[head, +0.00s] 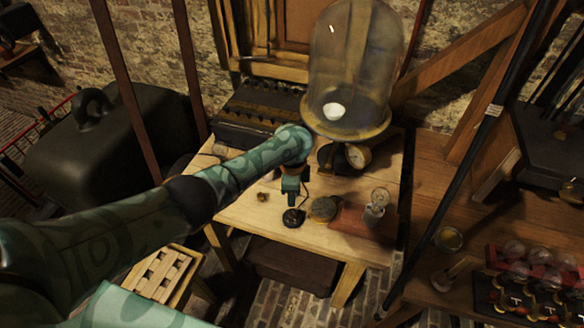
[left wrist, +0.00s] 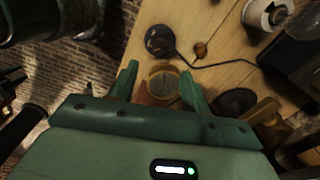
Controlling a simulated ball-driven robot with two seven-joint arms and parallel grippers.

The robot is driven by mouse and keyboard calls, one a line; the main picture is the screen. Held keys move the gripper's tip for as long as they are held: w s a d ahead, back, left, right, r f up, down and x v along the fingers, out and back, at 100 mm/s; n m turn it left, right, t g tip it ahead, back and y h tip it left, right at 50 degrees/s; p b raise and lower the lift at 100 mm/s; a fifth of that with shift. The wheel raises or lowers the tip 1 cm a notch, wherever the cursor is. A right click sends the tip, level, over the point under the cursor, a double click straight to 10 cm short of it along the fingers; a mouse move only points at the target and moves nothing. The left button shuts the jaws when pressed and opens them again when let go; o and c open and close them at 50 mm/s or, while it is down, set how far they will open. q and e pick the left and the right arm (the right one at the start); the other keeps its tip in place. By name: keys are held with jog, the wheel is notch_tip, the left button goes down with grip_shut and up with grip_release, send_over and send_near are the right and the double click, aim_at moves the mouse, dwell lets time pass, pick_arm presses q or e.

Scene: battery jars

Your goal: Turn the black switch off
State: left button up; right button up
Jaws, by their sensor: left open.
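The black switch (head: 293,217) is a small round black base on the light wooden table, below my left gripper in the head view. It also shows in the left wrist view (left wrist: 160,40), beyond the fingertips, with a dark wire running from it. My left gripper (head: 292,202) points down over the switch. In the left wrist view its green fingers (left wrist: 159,72) are apart, with nothing held between them. The lever position is too small to tell. My right gripper is not in view.
A round brass-rimmed disc (head: 324,208) lies right of the switch, with a small bulb lamp (head: 376,205) further right. A small brown knob (head: 262,197) sits to the left. A glass bell jar (head: 352,70) with a gauge (head: 358,155) stands behind. The table's (head: 250,220) front left is clear.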

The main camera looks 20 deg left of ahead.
pick_arm(q)
notch_tip(320, 180, up, 7)
jog(key=p, duration=0.2)
jog(key=shift+f, duration=0.15)
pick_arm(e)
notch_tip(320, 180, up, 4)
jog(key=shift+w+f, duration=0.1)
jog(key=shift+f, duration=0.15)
